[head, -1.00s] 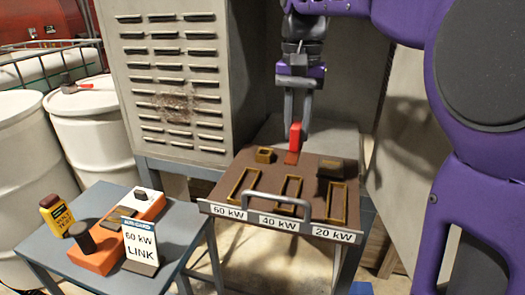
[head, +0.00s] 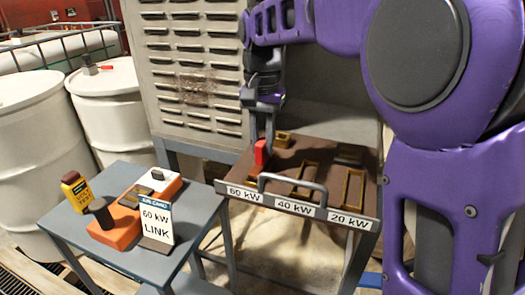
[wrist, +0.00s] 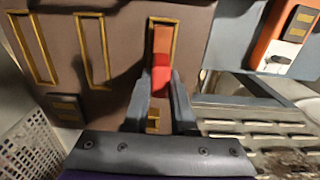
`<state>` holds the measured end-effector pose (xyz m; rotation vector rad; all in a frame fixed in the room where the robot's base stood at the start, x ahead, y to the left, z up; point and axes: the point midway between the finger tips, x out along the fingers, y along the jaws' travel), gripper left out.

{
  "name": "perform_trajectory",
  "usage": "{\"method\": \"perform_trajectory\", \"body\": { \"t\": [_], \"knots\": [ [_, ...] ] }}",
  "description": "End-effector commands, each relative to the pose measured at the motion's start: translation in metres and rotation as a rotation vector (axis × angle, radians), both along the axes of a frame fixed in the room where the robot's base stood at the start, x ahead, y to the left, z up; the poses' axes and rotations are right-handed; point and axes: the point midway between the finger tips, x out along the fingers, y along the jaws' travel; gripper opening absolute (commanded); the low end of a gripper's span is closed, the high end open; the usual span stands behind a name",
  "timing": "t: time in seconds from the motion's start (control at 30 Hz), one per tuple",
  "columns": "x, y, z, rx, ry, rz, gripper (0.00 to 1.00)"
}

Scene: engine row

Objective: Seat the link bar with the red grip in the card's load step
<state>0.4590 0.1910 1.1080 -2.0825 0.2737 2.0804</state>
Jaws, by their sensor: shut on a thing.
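The card (head: 156,222) stands on the small side table and reads "60 kW LINK". My gripper (head: 263,132) is shut on the red grip (head: 261,152) of the link bar, over the 60 kW end of the brown step panel (head: 333,204). In the wrist view my gripper (wrist: 160,82) has a finger on each side of the red grip (wrist: 160,80). The copper-brown bar (wrist: 162,42) lines up with the brass-framed 60 kW slot (wrist: 177,42). I cannot tell whether it is down in the slot or just above it.
The 40 kW slot (head: 304,177) and 20 kW slot (head: 354,185) lie to the right. A grey handle (head: 293,181) rises at the panel's front edge. An orange device (head: 116,228) and a yellow tester (head: 75,190) are on the side table. A louvred cabinet stands behind.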

Motion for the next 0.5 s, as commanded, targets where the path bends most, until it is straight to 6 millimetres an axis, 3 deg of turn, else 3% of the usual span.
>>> {"method": "perform_trajectory", "body": {
  "t": [0.1,0.47,0.5],
  "knots": [
    [-0.0004,-0.0002,-0.0161,-0.001,0.001,0.0,0.0],
    [-0.0002,-0.0003,-0.0197,0.0,0.001,0.0,0.0],
    [-0.0002,-0.0003,-0.0192,-0.001,0.001,0.0,0.3]
  ]
}}
